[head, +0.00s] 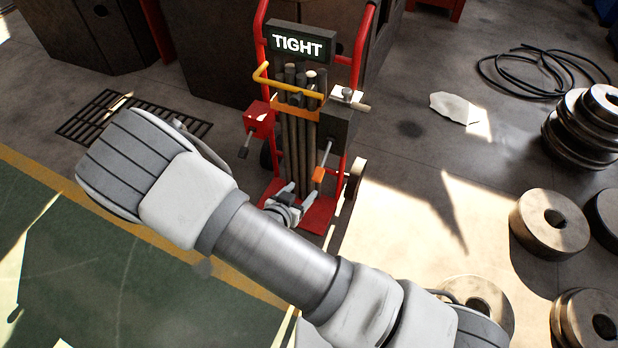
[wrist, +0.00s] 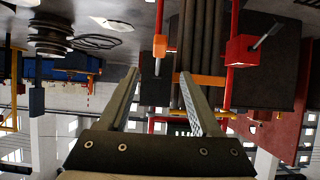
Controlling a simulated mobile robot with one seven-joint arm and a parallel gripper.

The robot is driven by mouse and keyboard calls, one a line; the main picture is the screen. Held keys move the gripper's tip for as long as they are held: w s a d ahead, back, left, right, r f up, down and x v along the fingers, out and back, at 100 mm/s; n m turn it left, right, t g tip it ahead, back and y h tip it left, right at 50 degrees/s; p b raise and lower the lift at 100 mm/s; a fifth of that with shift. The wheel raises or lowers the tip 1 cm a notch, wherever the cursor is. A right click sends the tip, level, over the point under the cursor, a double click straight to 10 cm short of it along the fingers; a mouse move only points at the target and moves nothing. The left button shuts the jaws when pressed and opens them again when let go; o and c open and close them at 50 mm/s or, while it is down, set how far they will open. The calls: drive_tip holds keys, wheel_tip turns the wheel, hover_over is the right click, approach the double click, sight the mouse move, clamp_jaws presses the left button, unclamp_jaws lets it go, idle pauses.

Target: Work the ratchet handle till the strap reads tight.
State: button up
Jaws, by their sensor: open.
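A red hand truck (head: 357,50) holds an upright bundle of dark bars (head: 302,150) with an orange strap (head: 296,108) across it. The display (head: 301,44) at its top reads TIGHT. On the truck's right side a dark box (head: 338,128) carries a grey lever with an orange grip (head: 318,174), which hangs down. The grip also shows in the wrist view (wrist: 159,46). My gripper (head: 295,195) is open and empty, low in front of the bars. In the wrist view its fingers (wrist: 160,75) point toward the lever, and the grip appears beyond the fingertips, apart from them.
A red box (head: 258,118) with a short dark-tipped lever sits on the truck's left side. A yellow bar (head: 290,89) crosses in front of the bundle. Steel rolls (head: 548,224) and a coiled cable (head: 515,77) lie to the right. Floor between is mostly clear.

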drive_tip(key=v, duration=0.3)
drive_tip(key=shift+s+a+r+p, duration=0.1)
drive_tip(key=shift+s+r+p, duration=0.05)
drive_tip(key=shift+s+p, duration=0.15)
